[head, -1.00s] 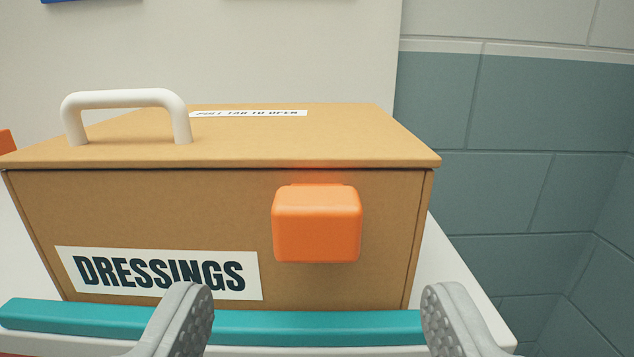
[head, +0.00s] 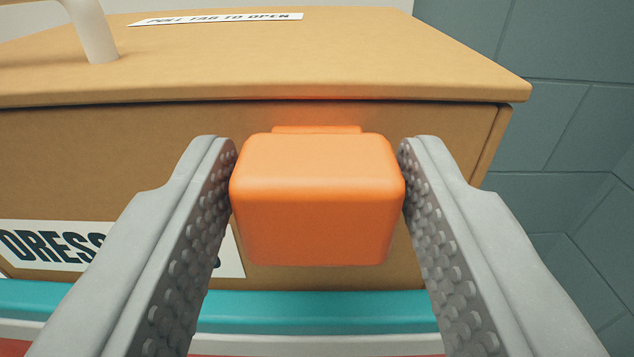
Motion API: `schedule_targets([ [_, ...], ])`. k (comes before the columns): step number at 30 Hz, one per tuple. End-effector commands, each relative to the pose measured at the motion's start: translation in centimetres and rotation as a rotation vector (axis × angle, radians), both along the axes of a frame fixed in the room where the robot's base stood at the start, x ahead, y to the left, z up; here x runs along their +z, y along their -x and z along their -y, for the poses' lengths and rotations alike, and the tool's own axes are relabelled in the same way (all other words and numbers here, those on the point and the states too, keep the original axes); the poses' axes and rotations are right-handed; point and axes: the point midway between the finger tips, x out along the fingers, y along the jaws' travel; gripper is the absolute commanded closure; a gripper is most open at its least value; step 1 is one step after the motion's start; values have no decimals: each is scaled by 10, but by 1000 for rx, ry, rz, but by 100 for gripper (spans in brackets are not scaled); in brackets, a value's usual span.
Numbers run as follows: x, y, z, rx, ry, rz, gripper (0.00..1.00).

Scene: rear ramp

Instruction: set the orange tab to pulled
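The orange tab (head: 317,215) is a rounded block on the front of the tan box (head: 60,150), just below the lid edge. A thin orange strip shows behind its top, against the box front. My gripper (head: 317,150) has one grey, studded finger on each side of the tab. Both finger pads lie against its sides with no visible gap, so the gripper looks shut on it. The fingertips reach past the tab's front face toward the box. The contact areas on the pads are partly hidden by the tab.
A white handle (head: 95,30) stands on the lid at the upper left, near a "PULL TAB TO OPEN" label (head: 215,18). My left finger partly covers the "DRESSINGS" label (head: 45,247). A teal strip (head: 320,307) runs below the box. A grey-green block wall (head: 570,130) is at right.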

Motion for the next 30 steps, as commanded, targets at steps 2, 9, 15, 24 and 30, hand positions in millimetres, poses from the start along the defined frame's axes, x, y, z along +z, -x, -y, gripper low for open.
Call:
schedule_targets([
  [2,0,0,0,0,0,0,72],
  [9,0,1,0,0,0,0,100],
  [15,1,23,0,0,0,0,100],
  [24,1,75,0,0,0,0,100],
  [30,0,93,0,0,0,0,100],
])
